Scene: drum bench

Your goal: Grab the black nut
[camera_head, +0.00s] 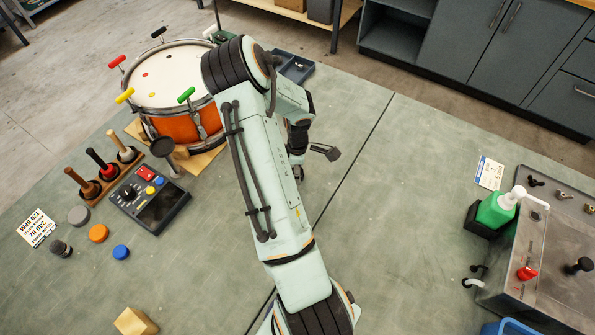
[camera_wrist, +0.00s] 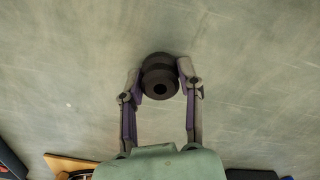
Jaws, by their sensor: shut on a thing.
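In the wrist view, the black nut (camera_wrist: 159,74) is a dark round stepped piece with a hole in its middle. It sits between the two fingertips of my gripper (camera_wrist: 161,79), which is shut on it. Bare grey-green bench top lies behind it, and I cannot tell how high it is held. In the head view my arm covers much of the gripper, and I cannot make out the nut there.
A drum (camera_head: 165,85) with coloured handles stands at the back left. A control box (camera_head: 150,198), coloured discs and a dark knurled cylinder (camera_head: 61,248) lie at left. A steel unit (camera_head: 545,265) and green bottle (camera_head: 496,211) stand at right. The bench's middle right is clear.

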